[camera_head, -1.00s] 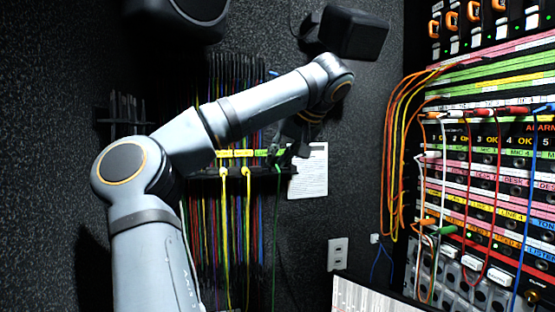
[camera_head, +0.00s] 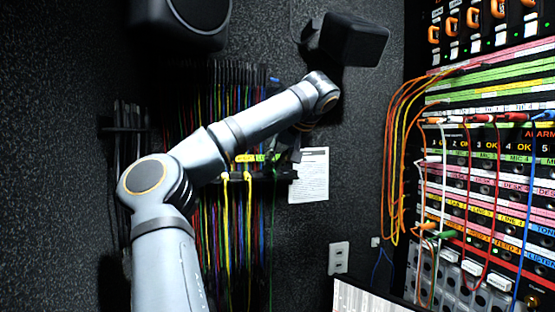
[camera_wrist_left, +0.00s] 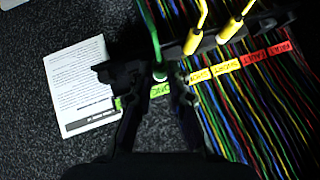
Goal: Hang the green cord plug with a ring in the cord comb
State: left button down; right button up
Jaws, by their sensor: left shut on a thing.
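My left gripper (camera_head: 287,147) is dark and partly hidden by its own wrist in the head view, near the right end of the cord comb (camera_head: 262,178). In the left wrist view its fingers (camera_wrist_left: 160,82) are shut on the green cord plug (camera_wrist_left: 158,67), where a pale ring or tip shows. The green cord (camera_wrist_left: 150,28) runs up from it in that picture; in the head view it hangs below the comb (camera_head: 271,235). The dark comb also shows in the wrist view (camera_wrist_left: 268,20), beside two yellow plugs. I cannot tell whether the green plug touches the comb. My right gripper is not in view.
Yellow cords (camera_head: 225,215) hang in the comb left of my gripper. Many coloured cords hang behind. Green, yellow and red labels (camera_wrist_left: 225,68) line the comb. A paper sheet (camera_head: 310,175) is on the wall at right; a patch panel (camera_head: 485,180) stands further right.

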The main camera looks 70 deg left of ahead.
aim_at(274, 169)
pick_arm(q)
jog(key=shift+w+a, duration=0.1)
jog(key=shift+a, duration=0.65)
notch_tip(274, 169, down, 2)
jog(key=shift+a+f+b, duration=0.15)
jog(key=shift+f+b, duration=0.05)
jog(key=shift+b, duration=0.65)
jog(key=shift+f, duration=0.2)
jog(key=shift+r, duration=0.1)
jog(key=shift+a+f, duration=0.1)
jog(key=shift+f, duration=0.1)
jog(key=shift+c, duration=0.6)
grip_release()
